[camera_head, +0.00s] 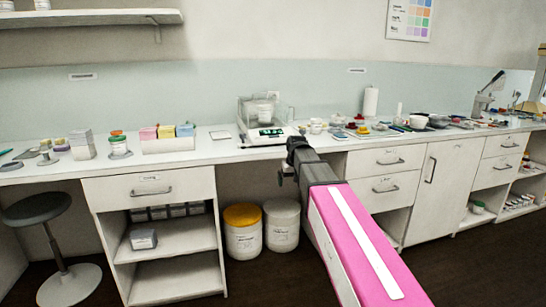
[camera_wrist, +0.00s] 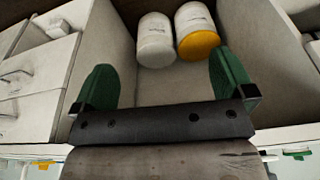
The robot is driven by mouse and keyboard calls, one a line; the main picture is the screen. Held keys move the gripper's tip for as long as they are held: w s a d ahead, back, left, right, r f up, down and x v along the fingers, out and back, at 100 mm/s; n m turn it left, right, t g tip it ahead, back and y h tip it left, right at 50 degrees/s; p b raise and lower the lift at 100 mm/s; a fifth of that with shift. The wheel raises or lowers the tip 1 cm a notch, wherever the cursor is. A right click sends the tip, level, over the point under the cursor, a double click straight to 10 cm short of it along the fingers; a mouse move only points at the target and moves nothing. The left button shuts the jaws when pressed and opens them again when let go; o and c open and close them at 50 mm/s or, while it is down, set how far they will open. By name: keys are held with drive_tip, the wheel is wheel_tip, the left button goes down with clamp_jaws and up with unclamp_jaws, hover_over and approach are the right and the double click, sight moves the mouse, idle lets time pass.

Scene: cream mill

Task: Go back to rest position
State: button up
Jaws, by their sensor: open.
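My gripper (camera_wrist: 165,90) shows in the wrist view with its two green fingers wide apart and nothing between them. In the head view my pink arm reaches forward from the lower right, and its dark end is in front of the bench edge near the balance; the fingers are hard to make out there. The wrist view is upside down and looks toward the open bay under the bench. Beyond the fingers stand a white tub (camera_wrist: 155,38) and a tub with a yellow lid (camera_wrist: 197,32), both apart from the gripper.
The white bench (camera_head: 215,150) runs along the wall. On it stand a balance (camera_head: 266,133), colored boxes (camera_head: 166,138) and small dishes. Below are drawers (camera_head: 150,188), open shelves and the yellow-lidded tub (camera_head: 244,230). A dark stool (camera_head: 40,208) stands at left. Dark floor is clear in front.

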drive_tip(key=s+d+f+m+g, duration=0.1)
drive_tip(key=s+d+f, duration=0.4)
drive_tip(key=s+f, duration=0.6)
drive_tip(key=s+d+f+m+g, duration=0.1)
drive_tip(key=s+d+f, duration=0.5)
drive_tip(key=s+f, duration=0.6)
wheel_tip(320, 180, down, 2)
drive_tip(key=shift+s+f+h, duration=0.15)
drive_tip(key=shift+f+h, duration=0.05)
drive_tip(key=shift+h, duration=0.1)
idle(0.7)
